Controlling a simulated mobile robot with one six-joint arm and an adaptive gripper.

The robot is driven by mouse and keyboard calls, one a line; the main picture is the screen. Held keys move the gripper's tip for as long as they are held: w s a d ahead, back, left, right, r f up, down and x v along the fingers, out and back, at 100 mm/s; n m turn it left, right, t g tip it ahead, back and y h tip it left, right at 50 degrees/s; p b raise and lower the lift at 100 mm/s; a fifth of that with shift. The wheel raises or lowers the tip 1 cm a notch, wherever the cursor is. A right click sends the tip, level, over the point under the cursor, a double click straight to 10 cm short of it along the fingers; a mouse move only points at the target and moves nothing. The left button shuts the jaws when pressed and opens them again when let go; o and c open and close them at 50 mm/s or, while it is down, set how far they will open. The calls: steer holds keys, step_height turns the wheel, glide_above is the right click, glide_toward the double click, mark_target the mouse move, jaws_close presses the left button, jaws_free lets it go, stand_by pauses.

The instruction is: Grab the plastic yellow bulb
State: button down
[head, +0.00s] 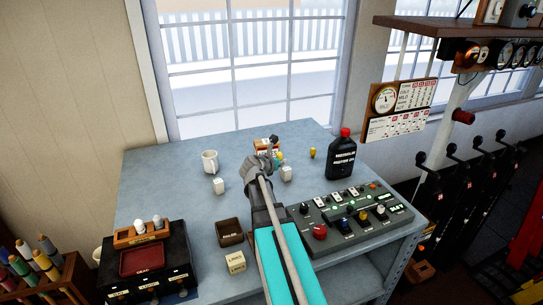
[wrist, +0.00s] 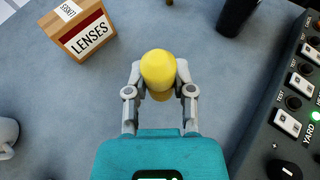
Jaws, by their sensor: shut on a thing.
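The yellow bulb (wrist: 158,68) sits between the two fingers of my gripper (wrist: 159,84) in the wrist view, with a finger against each side. Its rounded top faces the camera and its lower part is partly hidden. In the head view my gripper (head: 272,164) is over the back middle of the blue-grey table, and a bit of the bulb (head: 280,155) shows by the fingertips. I cannot tell whether the bulb touches the table. A second small yellow object (head: 312,153) stands apart to the right, near the black bottle.
A LENSES box (wrist: 82,32) lies close to the gripper's upper left. The black bottle (head: 341,160) with red cap stands right. A switch panel (head: 350,212) fills the right front. A white mug (head: 210,161) and a small white block (head: 218,186) stand left. Table between them is clear.

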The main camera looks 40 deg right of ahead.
steer(key=shift+s+r+p, duration=0.2)
steer(key=shift+s+r, duration=0.1)
steer(key=shift+s, duration=0.4)
steer(key=shift+s+r+p, duration=0.2)
steer(key=shift+s+r, duration=0.1)
steer(key=shift+s, duration=0.35)
